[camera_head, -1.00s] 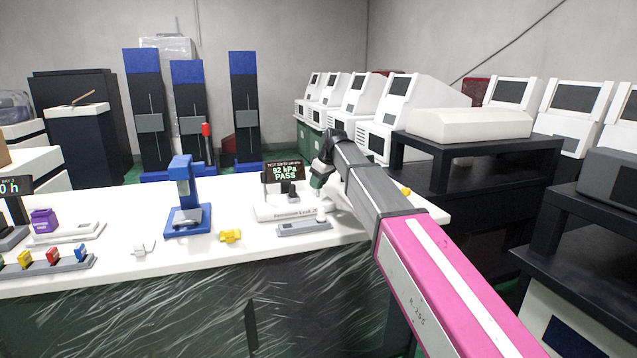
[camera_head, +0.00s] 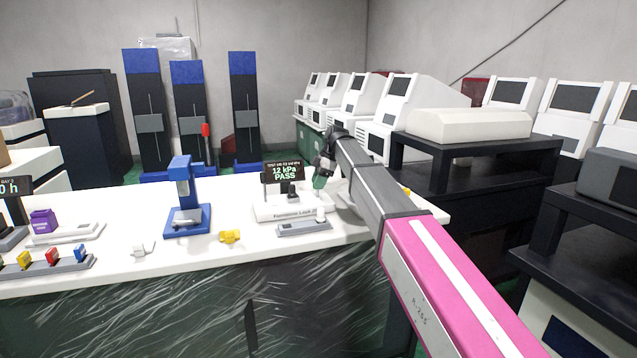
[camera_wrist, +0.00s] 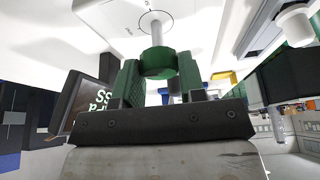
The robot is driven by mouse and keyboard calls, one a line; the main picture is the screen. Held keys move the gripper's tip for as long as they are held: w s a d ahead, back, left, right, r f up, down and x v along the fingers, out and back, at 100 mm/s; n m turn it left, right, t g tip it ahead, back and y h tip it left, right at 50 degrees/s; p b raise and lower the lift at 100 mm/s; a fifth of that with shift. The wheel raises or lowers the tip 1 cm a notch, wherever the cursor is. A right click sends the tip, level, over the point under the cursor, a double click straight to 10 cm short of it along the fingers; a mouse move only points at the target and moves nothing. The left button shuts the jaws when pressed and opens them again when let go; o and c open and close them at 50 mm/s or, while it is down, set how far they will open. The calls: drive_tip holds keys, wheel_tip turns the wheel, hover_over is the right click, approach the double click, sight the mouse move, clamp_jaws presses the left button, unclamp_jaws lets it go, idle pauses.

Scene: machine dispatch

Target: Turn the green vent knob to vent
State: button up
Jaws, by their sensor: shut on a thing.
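The green vent knob (camera_wrist: 157,62) shows in the wrist view as a round green cap on a pale shaft. My gripper (camera_wrist: 160,82) has one finger on each side of it and is shut on it. In the head view my gripper (camera_head: 320,182) is at the right end of the white leak tester (camera_head: 290,213), and I cannot separate the knob from the fingers there. The tester's dark display (camera_head: 284,172) reads 12 kPa PASS. Its edge also shows in the wrist view (camera_wrist: 96,97).
A grey tray with a white cylinder (camera_head: 320,214) lies in front of the tester. A blue stand (camera_head: 184,200) and a yellow part (camera_head: 229,237) are to the left on the white bench (camera_head: 185,258). A dark rack (camera_head: 440,170) stands to the right.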

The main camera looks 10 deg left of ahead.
drive_tip(key=shift+n+h, duration=0.3)
drive_tip(key=shift+n, duration=0.3)
drive_tip(key=o, duration=0.9)
drive_tip(key=v, duration=1)
drive_tip(key=shift+w+d+r, duration=0.2)
drive_tip(key=shift+w+r, duration=0.05)
drive_tip(key=shift+r, duration=0.05)
drive_tip(key=shift+s, duration=0.1)
